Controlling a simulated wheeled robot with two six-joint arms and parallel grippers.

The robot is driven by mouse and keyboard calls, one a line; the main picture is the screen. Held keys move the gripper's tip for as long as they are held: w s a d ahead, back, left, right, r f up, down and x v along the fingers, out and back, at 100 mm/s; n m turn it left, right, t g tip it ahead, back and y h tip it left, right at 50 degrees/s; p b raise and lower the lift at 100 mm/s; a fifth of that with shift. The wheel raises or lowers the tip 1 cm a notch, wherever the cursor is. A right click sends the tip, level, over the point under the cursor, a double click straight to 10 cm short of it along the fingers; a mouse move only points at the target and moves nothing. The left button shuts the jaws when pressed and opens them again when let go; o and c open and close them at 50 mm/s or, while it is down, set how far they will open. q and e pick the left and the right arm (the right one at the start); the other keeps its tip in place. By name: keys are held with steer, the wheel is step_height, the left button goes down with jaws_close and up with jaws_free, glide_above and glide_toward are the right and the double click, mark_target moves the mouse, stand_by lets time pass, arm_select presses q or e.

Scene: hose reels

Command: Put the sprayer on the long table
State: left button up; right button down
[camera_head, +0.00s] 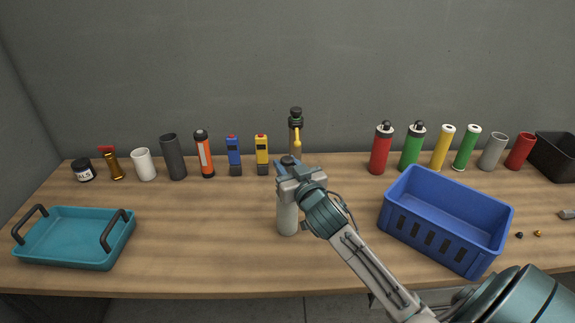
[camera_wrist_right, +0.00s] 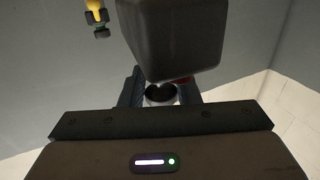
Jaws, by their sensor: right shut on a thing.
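The sprayer (camera_head: 288,217) has a pale bottle body and stands upright near the middle of the long table (camera_head: 200,240). My right gripper (camera_head: 288,172) is shut on its upper part, and a dark top shows just above the fingers. Whether the bottle's base touches the wood or hangs slightly above it I cannot tell. In the right wrist view a large dark block, seemingly the sprayer's head (camera_wrist_right: 172,38), fills the upper middle, close beyond the fingers. The grip itself is mostly hidden there. My left gripper is in neither view.
A blue crate (camera_head: 440,240) stands right of the sprayer and a teal tray (camera_head: 75,262) at the far left. A yellow-levered fitting (camera_head: 296,122) stands just behind. Bottles, cups and tools line the back edge. The table's middle left is clear.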

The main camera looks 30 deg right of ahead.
steer(key=c, duration=1.1)
jaws_free()
steer(key=shift+s, duration=0.25)
steer(key=shift+s+a+b, duration=0.3)
steer(key=shift+s+b, duration=0.25)
steer(key=shift+s, duration=1.35)
steer(key=shift+s+a+b, duration=0.35)
steer(key=shift+s+b, duration=0.15)
steer(key=shift+s, duration=1.45)
steer(key=shift+s+a+b, duration=0.3)
steer(key=shift+s+b, duration=0.25)
steer(key=shift+s, duration=1.35)
